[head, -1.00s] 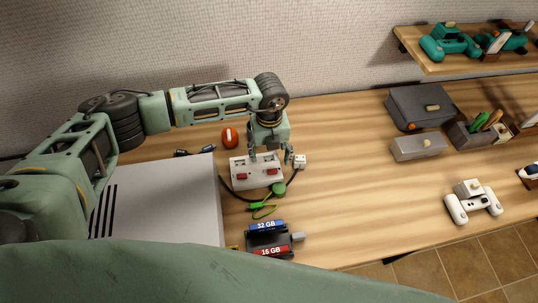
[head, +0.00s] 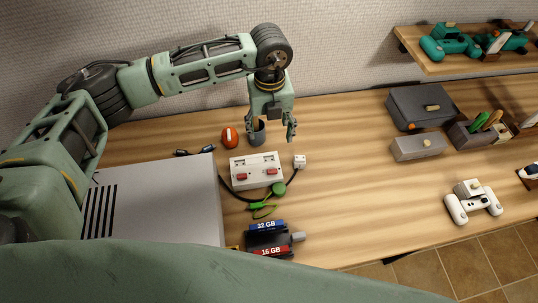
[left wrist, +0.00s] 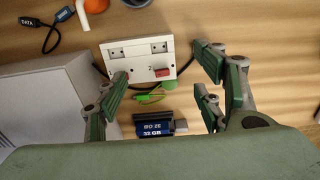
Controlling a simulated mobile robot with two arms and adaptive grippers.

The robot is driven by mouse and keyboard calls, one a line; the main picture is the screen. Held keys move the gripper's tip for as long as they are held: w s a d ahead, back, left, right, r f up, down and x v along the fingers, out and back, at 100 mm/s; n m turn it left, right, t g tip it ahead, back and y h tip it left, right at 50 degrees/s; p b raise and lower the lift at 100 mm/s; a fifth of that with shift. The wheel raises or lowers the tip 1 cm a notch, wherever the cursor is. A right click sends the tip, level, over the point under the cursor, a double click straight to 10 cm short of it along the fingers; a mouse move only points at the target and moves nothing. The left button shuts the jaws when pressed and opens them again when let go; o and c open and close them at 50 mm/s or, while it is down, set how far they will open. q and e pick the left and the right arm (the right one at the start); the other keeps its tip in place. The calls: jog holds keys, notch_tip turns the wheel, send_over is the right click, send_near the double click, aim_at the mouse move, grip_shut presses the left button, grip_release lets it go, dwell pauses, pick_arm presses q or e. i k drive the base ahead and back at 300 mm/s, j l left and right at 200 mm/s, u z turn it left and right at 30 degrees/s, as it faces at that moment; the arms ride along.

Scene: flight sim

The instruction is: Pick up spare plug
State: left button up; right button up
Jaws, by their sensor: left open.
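A white plug (head: 299,161) on a dark cord lies on the wooden desk just right of the white power strip (head: 257,170) in the head view. The strip has sockets and two red switches; it also shows in the left wrist view (left wrist: 138,58). My left gripper (head: 273,135) is open and empty, raised above the back edge of the strip, apart from the plug. In the left wrist view its spread fingers (left wrist: 160,78) frame the strip. The plug is not clear there, perhaps behind the right finger. My right gripper is not in view.
A grey case (head: 160,200) stands left of the strip. An orange mouse (head: 230,138), a dark cup (head: 258,133), a green cable (head: 262,207) and a holder with memory sticks (head: 268,240) are close by. The desk right of the plug is clear up to a grey box (head: 418,147).

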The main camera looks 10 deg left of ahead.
aim_at(299, 163)
jog(key=k+l+u, duration=0.1)
jog(key=i+l+u, duration=0.15)
jog(key=l+u, duration=0.2)
jog(key=l, duration=0.5)
jog(key=l+u, duration=0.35)
jog(key=l, duration=0.5)
